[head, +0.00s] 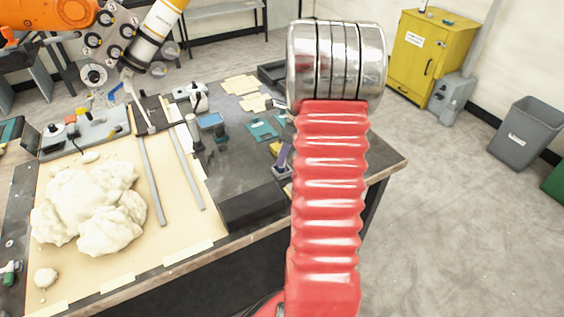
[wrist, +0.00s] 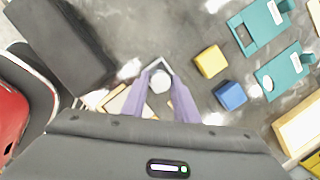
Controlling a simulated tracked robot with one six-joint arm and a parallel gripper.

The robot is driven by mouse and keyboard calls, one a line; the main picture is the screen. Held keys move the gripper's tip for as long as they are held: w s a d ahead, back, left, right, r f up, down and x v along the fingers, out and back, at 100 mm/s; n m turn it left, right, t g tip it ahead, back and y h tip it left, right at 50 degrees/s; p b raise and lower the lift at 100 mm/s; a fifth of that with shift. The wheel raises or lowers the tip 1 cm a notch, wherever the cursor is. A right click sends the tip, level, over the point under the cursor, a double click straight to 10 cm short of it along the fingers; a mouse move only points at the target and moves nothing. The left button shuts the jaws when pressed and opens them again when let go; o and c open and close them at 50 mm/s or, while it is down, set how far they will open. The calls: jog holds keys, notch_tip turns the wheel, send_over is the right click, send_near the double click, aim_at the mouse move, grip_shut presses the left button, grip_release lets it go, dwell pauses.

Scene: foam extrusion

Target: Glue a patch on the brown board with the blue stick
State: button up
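My gripper shows in the wrist view (wrist: 160,78) with two purple fingers apart. A pale round object (wrist: 161,81) shows between the fingers, with a metallic bracket shape around it. I cannot tell whether the fingers touch it. In the head view my gripper is mostly hidden behind my red arm; a purple part (head: 283,157) shows beside it. A small blue block (wrist: 230,95) lies right of the fingers, beside a yellow block (wrist: 210,61); I cannot make out a clear blue stick. Tan boards (head: 240,85) lie at the table's back; which is the brown board is unclear.
Teal plates (wrist: 283,71) lie right of the blocks, and a long dark block (wrist: 62,45) lies upper left. In the head view, lumpy cream foam (head: 90,205) and two grey rails (head: 152,180) lie on the left board. A yellow cabinet (head: 425,60) stands behind.

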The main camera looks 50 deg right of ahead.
grip_shut()
jog(key=shift+r, duration=0.1)
jog(key=shift+w+a+v, duration=0.1)
jog(key=shift+w+v, duration=0.1)
jog(key=shift+v, duration=0.75)
jog(key=shift+w+a+v, duration=0.1)
jog(key=shift+w+v, duration=0.1)
jog(key=shift+v, duration=0.75)
jog(key=shift+w+a+v, duration=0.1)
jog(key=shift+w+v, duration=0.1)
jog(key=shift+v, duration=0.7)
jog(key=shift+r, duration=0.2)
